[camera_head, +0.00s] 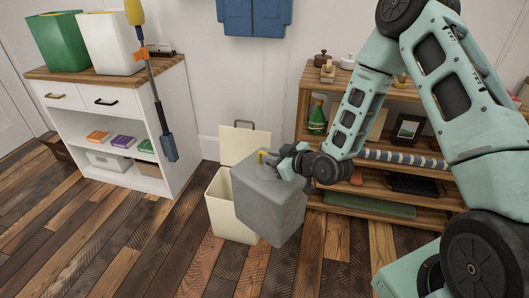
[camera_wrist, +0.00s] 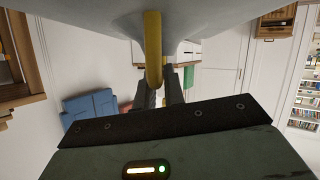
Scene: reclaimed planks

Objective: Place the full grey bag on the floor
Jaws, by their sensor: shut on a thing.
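The full grey bag (camera_head: 267,205) hangs from my gripper (camera_head: 284,161), slightly tilted, in the air in front of the cream bin. My gripper is shut on the bag's yellow tie or handle, which shows between the fingers in the wrist view (camera_wrist: 153,50). The bag's grey underside or side (camera_wrist: 75,25) fills the top of the wrist view. The plank floor (camera_head: 150,250) lies below the bag. The bag hides part of the bin.
The cream bin (camera_head: 222,208) stands with its lid (camera_head: 243,146) up, just left of and behind the bag. A wooden shelf (camera_head: 345,202) with several items is at the right. A white cabinet (camera_head: 180,100) with bins on top is at the left. Floor is clear at the front left.

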